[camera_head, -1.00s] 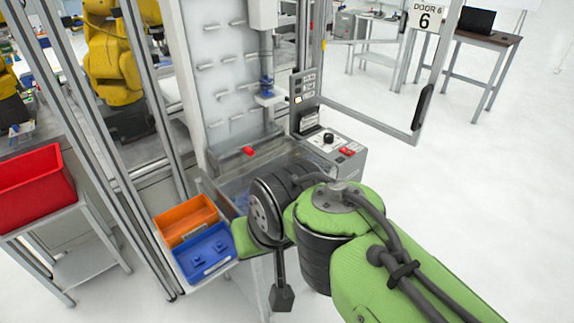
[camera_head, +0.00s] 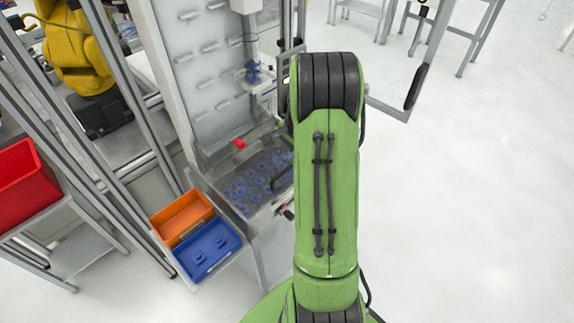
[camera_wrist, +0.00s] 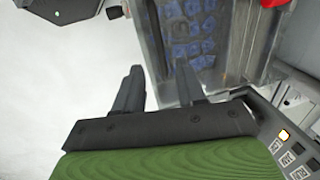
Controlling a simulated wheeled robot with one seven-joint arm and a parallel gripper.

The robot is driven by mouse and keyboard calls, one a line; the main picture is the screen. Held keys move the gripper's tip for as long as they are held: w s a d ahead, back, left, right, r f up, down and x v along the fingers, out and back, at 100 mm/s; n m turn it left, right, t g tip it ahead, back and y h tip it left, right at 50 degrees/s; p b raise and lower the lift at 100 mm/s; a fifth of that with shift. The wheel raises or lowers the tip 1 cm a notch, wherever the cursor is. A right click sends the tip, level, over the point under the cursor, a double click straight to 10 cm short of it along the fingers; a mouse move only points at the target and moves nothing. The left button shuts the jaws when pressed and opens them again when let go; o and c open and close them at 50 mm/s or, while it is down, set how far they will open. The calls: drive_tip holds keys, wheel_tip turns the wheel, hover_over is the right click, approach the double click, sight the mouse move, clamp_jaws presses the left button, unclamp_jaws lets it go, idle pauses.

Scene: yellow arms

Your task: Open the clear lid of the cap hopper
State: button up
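The cap hopper (camera_head: 229,196) stands in front of the white upright panel, with blue caps (camera_head: 255,185) showing inside. Its clear lid is hard to make out and seems to lie flat over the caps. A red knob (camera_head: 239,144) sits at the hopper's back edge. In the wrist view the hopper (camera_wrist: 232,66) is beyond my fingers, with the caps (camera_wrist: 195,30) seen through clear material. My gripper (camera_wrist: 160,86) is open and empty, its right finger near the hopper's edge in the picture; contact cannot be told. My arm hides the gripper in the head view.
An orange bin (camera_head: 182,216) and a blue bin (camera_head: 207,250) sit left of the hopper. A red bin (camera_head: 25,180) stands farther left. A control panel (camera_wrist: 292,150) is close on the wrist view's right. An open door frame (camera_head: 425,65) stands behind; floor at right is clear.

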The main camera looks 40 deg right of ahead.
sight(286, 169)
drive_tip(key=f, duration=0.3)
drive_tip(key=w+f, duration=0.1)
drive_tip(key=f, duration=0.2)
drive_tip(key=shift+w+a+f, duration=0.1)
drive_tip(key=shift+w+f, duration=0.05)
drive_tip(key=shift+f, duration=0.25)
drive_tip(key=shift+c, duration=0.5)
clamp_jaws()
drive_tip(key=shift+r, duration=0.1)
